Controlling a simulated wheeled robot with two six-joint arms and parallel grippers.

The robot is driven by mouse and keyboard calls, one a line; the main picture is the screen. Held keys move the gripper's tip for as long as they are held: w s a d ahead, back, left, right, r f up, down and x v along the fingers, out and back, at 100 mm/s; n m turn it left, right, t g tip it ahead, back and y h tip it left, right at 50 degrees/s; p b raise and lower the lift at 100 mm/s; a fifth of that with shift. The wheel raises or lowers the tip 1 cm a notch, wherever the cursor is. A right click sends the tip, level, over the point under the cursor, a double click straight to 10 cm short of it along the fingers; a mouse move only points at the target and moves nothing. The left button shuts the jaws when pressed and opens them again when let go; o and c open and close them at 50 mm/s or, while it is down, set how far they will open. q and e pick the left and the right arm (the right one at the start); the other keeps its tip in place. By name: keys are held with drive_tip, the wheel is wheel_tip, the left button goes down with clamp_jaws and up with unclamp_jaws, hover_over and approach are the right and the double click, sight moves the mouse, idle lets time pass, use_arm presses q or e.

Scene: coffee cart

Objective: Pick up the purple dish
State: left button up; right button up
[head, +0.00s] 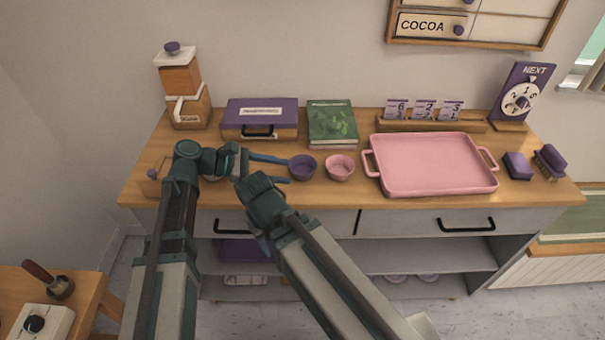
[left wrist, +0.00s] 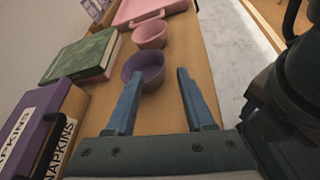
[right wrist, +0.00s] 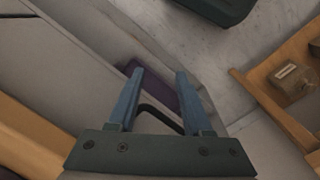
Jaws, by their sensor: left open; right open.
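The purple dish (head: 302,168) is a small round bowl standing upright on the wooden counter, left of a similar pink dish (head: 340,168). My left gripper (head: 284,170) is open and empty, low over the counter just left of the purple dish, fingers pointing right at it. In the left wrist view the purple dish (left wrist: 147,66) lies just past the fingertips, nearer the left finger, whose tip overlaps its rim; I cannot tell if they touch. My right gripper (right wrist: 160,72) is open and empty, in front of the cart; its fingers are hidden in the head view.
A green book (head: 332,122) and a purple napkin box (head: 260,117) stand behind the dishes. A pink tray (head: 434,163) lies right of them. A black drawer handle (right wrist: 160,114) shows near my right fingers. My right arm crosses in front of the counter's edge.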

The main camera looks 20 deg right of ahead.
sight(310, 175)
use_arm(q)
drive_tip(key=shift+d+f, duration=0.25)
drive_tip(key=shift+d, duration=0.4)
drive_tip(key=shift+b+x, duration=1.15)
drive_tip(key=shift+x, duration=1.6)
drive_tip(key=shift+s, duration=0.1)
clamp_jaws()
